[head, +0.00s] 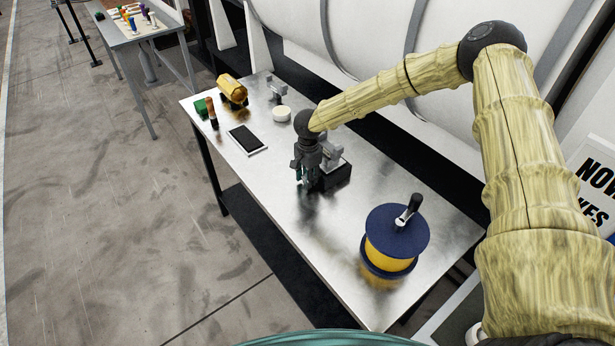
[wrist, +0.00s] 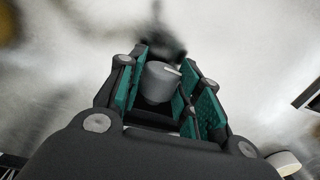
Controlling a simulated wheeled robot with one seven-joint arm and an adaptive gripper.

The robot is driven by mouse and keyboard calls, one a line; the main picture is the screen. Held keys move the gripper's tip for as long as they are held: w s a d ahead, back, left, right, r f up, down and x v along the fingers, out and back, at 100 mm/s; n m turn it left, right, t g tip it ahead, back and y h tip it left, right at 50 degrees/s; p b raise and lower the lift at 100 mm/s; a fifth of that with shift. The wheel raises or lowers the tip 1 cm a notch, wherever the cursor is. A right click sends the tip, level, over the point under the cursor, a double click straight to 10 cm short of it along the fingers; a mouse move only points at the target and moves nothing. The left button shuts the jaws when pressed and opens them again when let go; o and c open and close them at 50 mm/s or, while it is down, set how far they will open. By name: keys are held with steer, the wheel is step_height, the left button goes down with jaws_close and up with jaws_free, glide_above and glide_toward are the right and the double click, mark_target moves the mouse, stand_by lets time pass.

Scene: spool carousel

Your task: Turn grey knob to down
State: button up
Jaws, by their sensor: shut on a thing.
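The grey knob (wrist: 158,84) shows in the wrist view between the green pads of my gripper (wrist: 160,95). A short white mark lies on its top right edge. My gripper is shut on the knob, with pads on both sides of it. In the head view my gripper (head: 304,181) points down at the left side of a dark block (head: 334,176) with grey parts on the metal table. The knob itself is hidden there behind the fingers.
A blue and yellow spool (head: 392,240) with a crank stands at the table's right. The front table (head: 283,235) is bare.

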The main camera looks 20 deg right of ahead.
steer(key=shift+w+a+g+h+b, duration=0.1)
steer(key=shift+w+g+h+b, duration=0.15)
steer(key=shift+g+b, duration=0.35)
steer(key=shift+w+g+h+b, duration=0.15)
steer(key=shift+g+h+b, duration=0.15)
steer(key=shift+g, duration=0.6)
steer(key=shift+r+g+b, duration=0.2)
steer(key=shift+g+b, duration=0.15)
steer(key=shift+g, duration=0.15)
steer(key=shift+r, duration=0.1)
steer(key=o, duration=0.8)
steer(key=shift+c, duration=0.2)
steer(key=shift+o, duration=1.3)
steer(key=shift+a, duration=0.1)
steer(key=shift+s, duration=0.1)
steer(key=v, duration=1.1)
steer(key=shift+w+a+r, duration=0.2)
steer(key=shift+w+r, duration=0.05)
